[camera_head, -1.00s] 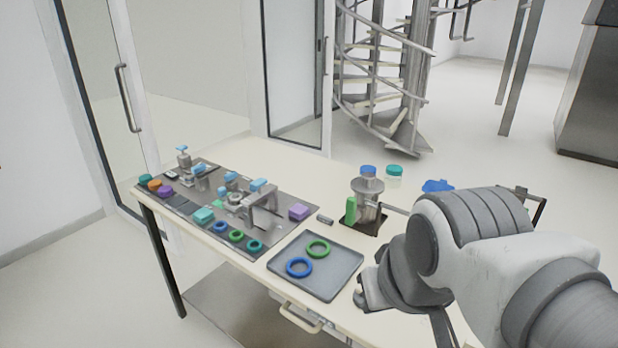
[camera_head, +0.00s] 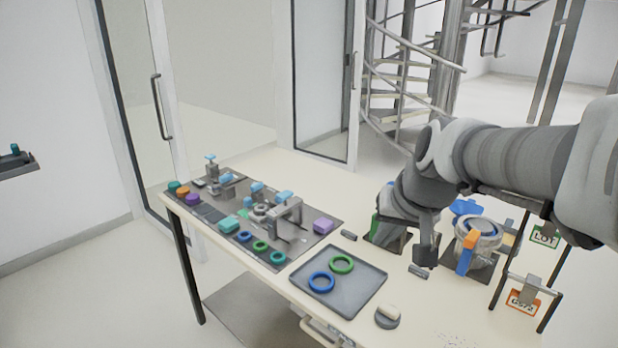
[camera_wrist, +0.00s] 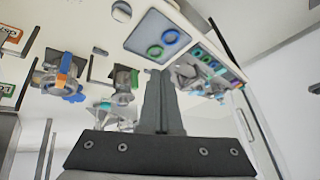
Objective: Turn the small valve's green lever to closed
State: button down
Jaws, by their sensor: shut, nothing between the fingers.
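The small valve (camera_wrist: 122,82) is a silver metal body with a green lever (camera_wrist: 134,78), seen left of my fingers in the wrist view. In the head view my arm hides most of it; only a sliver of its green lever (camera_head: 375,224) and part of its dark base show. My gripper (camera_wrist: 160,74) is shut with nothing between its fingers. In the head view the gripper (camera_head: 425,254) points down over the table, in front of the small valve and right of the tray. I see no contact with the lever; the exact gap cannot be told.
A larger silver valve (camera_head: 478,236) with an orange and blue lever stands right of my gripper. A grey tray (camera_head: 345,297) holds a blue and a green ring. A fixture plate (camera_head: 212,215) with several parts lies left. Hanging tags (camera_head: 523,300) stand at the right edge.

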jog(key=w+d+f+m, duration=0.1)
jog(key=w+d+f, duration=0.3)
jog(key=w, duration=0.3)
jog(key=w+d+f+m+t, duration=0.1)
jog(key=w+d+f+m, duration=0.1)
jog(key=w+d+f, duration=0.2)
jog(key=w+d+f+m, duration=0.2)
jog(key=w+d+f, duration=0.2)
jog(key=w+d, duration=0.4)
jog(key=w, duration=0.3)
jog(key=shift+f, duration=0.35)
jog(key=shift+w+f, duration=0.1)
jog(key=shift+w, duration=0.05)
jog(key=w+a+f+p, duration=0.2)
jog(key=w+a+f, duration=0.1)
jog(key=w+f, duration=0.4)
jog(key=shift+w+a+f, duration=0.3)
jog(key=shift+w+f, duration=0.1)
jog(key=shift+w, duration=0.45)
jog(key=shift+r+p, duration=0.15)
jog(key=shift+p, duration=0.35)
